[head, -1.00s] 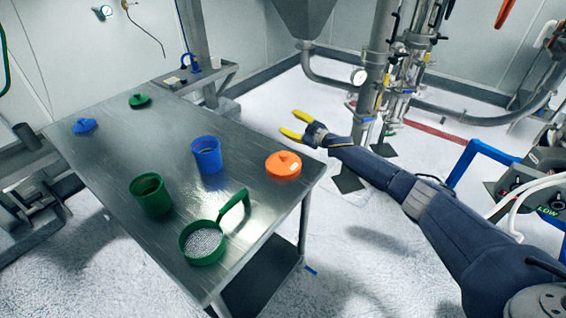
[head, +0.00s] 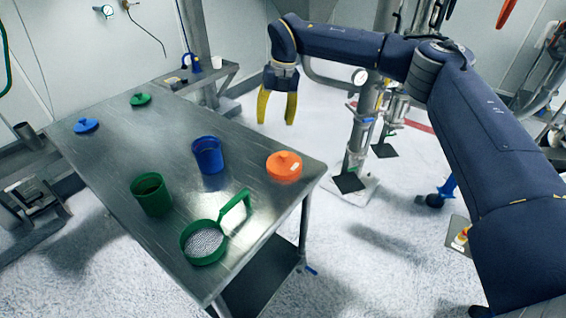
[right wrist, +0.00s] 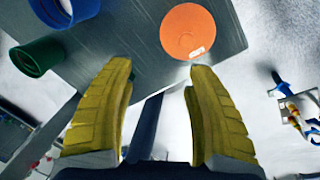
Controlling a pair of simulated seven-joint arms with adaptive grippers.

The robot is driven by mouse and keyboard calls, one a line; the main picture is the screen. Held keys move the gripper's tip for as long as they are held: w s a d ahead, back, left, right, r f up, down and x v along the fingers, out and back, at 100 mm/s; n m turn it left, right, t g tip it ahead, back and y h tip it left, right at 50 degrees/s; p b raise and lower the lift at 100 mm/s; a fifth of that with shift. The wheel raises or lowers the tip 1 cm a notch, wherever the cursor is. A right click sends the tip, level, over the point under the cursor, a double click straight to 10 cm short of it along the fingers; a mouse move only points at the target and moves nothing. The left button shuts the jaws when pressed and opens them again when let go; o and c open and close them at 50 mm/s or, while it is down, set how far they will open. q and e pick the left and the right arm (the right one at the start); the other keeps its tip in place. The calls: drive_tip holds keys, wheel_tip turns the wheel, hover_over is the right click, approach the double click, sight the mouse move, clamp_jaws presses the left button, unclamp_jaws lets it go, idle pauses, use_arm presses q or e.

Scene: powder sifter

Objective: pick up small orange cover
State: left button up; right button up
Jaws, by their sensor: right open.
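The small orange cover (head: 284,167) lies on the steel table near its right corner in the head view, with a knob on top and a small white label. In the right wrist view the orange cover (right wrist: 188,31) shows at the top, beyond the fingertips. My right gripper (head: 276,122) hangs pointing down, open and empty, above and behind the cover in the head view. Its yellow fingers (right wrist: 158,75) are spread apart in the right wrist view and do not touch the cover. My left gripper is in neither view.
On the steel table (head: 130,122) stand a blue cup (head: 207,155), a green cup (head: 151,194) and a green sieve with a handle (head: 205,243). A blue lid (head: 86,126) and a green lid (head: 140,99) lie at the far left. Bare tabletop surrounds the orange cover.

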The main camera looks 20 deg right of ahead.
sight(284, 154)
drive_tip(key=d+f, duration=0.1)
drive_tip(key=f, duration=0.4)
drive_tip(key=d+f+h, duration=0.1)
drive_tip(key=f, duration=0.4)
drive_tip(key=d+f+h, duration=0.1)
drive_tip(key=f, duration=0.4)
drive_tip(key=shift+s+f, duration=0.15)
drive_tip(key=shift+f, duration=0.1)
drive_tip(key=shift+c, duration=0.3)
clamp_jaws()
